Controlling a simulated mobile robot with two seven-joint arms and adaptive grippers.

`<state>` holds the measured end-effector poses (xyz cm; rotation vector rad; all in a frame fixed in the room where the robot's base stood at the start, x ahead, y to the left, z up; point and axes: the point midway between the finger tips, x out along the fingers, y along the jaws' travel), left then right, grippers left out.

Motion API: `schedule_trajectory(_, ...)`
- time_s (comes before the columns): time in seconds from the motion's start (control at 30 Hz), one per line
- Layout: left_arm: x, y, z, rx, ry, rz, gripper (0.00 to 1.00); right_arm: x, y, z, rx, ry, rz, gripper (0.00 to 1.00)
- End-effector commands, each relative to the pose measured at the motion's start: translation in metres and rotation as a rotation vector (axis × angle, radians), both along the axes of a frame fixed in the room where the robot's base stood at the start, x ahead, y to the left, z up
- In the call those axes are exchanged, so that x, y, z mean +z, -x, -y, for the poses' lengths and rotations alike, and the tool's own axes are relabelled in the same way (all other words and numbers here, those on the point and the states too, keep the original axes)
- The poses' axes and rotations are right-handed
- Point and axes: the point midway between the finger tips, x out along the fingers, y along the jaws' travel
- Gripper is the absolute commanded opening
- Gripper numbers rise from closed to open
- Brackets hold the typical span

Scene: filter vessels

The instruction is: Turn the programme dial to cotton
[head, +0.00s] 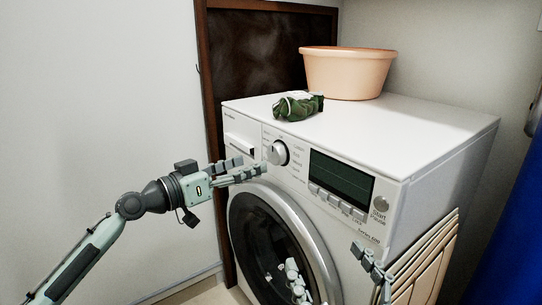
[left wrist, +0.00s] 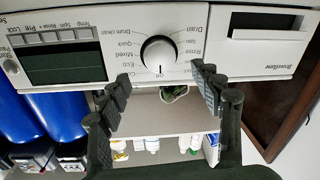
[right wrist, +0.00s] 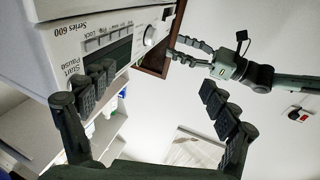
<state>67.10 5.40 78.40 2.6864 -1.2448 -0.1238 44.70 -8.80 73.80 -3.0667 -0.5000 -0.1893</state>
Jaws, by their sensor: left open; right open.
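The programme dial (head: 278,152) is a round silver-white knob on the front panel of the white washing machine (head: 415,140). In the left wrist view the dial (left wrist: 158,56) appears upside down, its dark pointer line at the bottom, toward the panel's top edge. Labels surround it; Cotton is at its upper right in the head view. My left gripper (head: 238,170) is open and empty, in front of the dial; its fingers (left wrist: 160,78) show apart below the dial in its wrist view. My right gripper (right wrist: 155,90) is open and empty, low before the machine's right side.
A green and white cloth item (head: 298,105) and a peach basin (head: 348,72) are on the machine's top. A display (head: 341,178) with buttons is right of the dial. The round door (head: 275,240) is below. Folded wooden slats (head: 430,260) lean at the right side.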

Motion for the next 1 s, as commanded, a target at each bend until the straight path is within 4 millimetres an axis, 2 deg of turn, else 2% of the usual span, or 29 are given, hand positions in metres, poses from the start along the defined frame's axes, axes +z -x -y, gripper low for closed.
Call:
schedule_trajectory(0.1, 0.002, -0.014, 0.017, -0.002, 0.003, 0.0, 0.65, -0.009, -0.002, 0.004, -0.009, 0.023, -0.043, 0.87)
schedule_trajectory(0.3, 0.002, -0.032, 0.039, -0.001, 0.002, 0.001, 0.65, -0.02, -0.004, 0.008, -0.017, 0.045, -0.091, 0.87)
schedule_trajectory(0.47, 0.002, -0.039, 0.047, -0.001, 0.001, 0.002, 0.65, -0.024, -0.004, 0.009, -0.02, 0.053, -0.105, 0.87)
schedule_trajectory(0.73, 0.001, -0.04, 0.047, 0.0, 0.0, 0.001, 0.65, -0.024, -0.004, 0.009, -0.02, 0.053, -0.107, 0.87)
schedule_trajectory(1.0, 0.001, -0.04, 0.047, 0.0, 0.0, 0.001, 0.31, -0.024, -0.004, 0.009, -0.02, 0.053, -0.106, 0.87)
